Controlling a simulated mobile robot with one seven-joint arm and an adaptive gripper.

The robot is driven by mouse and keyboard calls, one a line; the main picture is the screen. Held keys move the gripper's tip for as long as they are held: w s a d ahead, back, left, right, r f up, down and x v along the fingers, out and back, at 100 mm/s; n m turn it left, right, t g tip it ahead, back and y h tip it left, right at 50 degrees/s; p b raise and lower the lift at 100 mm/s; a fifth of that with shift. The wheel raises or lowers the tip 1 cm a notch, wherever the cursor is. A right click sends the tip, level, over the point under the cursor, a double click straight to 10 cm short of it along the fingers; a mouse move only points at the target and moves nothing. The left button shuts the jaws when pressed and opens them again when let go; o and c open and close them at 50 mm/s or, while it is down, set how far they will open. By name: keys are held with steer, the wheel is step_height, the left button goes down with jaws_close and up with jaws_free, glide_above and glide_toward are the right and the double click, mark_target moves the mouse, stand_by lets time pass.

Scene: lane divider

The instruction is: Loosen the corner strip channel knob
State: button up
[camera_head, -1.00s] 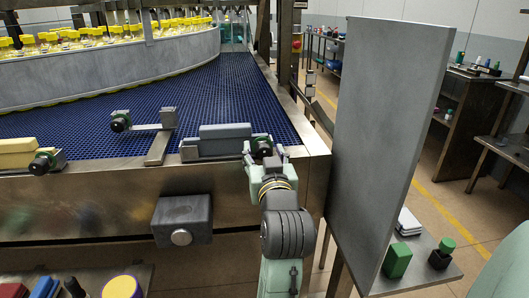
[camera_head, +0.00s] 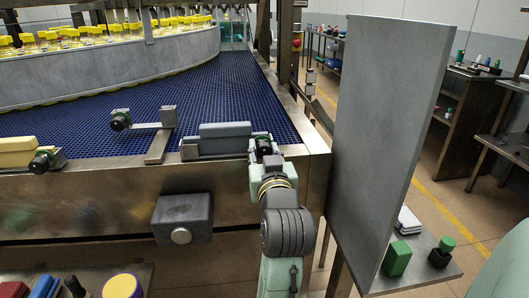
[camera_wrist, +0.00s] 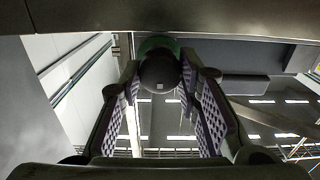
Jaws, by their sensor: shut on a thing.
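The corner knob (camera_head: 264,147), black with a green collar, stands at the right end of the metal channel holding a blue-grey strip (camera_head: 225,131), at the conveyor's front right corner. My gripper (camera_head: 266,156) reaches it from the front and is shut on it. In the wrist view the round black knob end (camera_wrist: 160,72) sits between the purple-padded fingertips, with the green collar behind it. The fingers partly hide the knob's sides, and its turn angle cannot be read.
A second black and green knob (camera_head: 120,120) sits on a bracket farther back on the blue belt (camera_head: 215,95). A third knob (camera_head: 42,162) is beside a yellow block (camera_head: 17,152) at left. A tall grey panel (camera_head: 385,140) stands close to the right of my arm.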

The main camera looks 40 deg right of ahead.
steer(key=shift+n, duration=0.3)
steer(key=n, duration=0.4)
steer(key=n+b, duration=0.1)
steer(key=n, duration=0.3)
steer(key=shift+a+f, duration=0.1)
steer(key=n+b, duration=0.1)
steer(key=n, duration=0.4)
steer(key=shift+b, duration=0.4)
steer(key=n+b, duration=0.2)
steer(key=n, duration=0.2)
steer(key=shift+w+n, duration=0.1)
steer(key=shift+n, duration=0.3)
steer(key=o, duration=1.2)
steer(key=shift+f, duration=0.1)
